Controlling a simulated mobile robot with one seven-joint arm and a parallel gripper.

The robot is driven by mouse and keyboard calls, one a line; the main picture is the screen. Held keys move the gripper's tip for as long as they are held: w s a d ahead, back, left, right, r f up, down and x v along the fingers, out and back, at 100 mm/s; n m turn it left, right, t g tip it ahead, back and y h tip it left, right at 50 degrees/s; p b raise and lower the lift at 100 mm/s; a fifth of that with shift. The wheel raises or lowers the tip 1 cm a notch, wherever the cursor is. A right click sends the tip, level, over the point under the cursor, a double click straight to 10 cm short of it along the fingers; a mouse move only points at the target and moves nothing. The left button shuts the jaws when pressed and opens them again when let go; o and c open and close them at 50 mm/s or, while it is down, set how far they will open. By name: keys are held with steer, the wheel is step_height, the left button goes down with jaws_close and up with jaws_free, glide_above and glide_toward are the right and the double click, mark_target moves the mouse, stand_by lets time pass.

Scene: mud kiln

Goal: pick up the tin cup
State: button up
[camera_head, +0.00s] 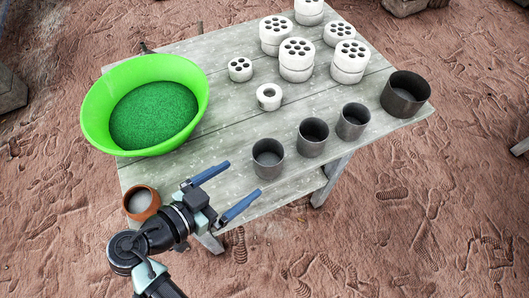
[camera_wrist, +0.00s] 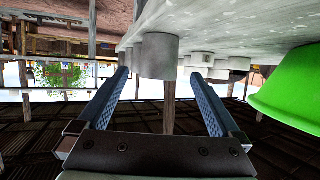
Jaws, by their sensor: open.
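Three small dark grey metal cups stand upright in a row along the table's near edge: the nearest cup (camera_head: 268,160), a middle cup (camera_head: 312,139) and a far cup (camera_head: 352,123). Which one is the tin cup I cannot tell. My gripper (camera_head: 240,180) is open and empty, just to the lower left of the nearest cup, its blue fingers pointing toward it. In the wrist view, which looks upside down, a grey cup (camera_wrist: 160,58) shows beyond and between the fingertips (camera_wrist: 159,76). The fingers seem apart from it.

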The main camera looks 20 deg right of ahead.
mark_target(277, 155)
steer(key=x, duration=1.1)
steer(key=shift+c, duration=0.3)
steer(key=c, duration=1.3)
steer(key=shift+o, duration=0.2)
steer(key=shift+r, duration=0.1)
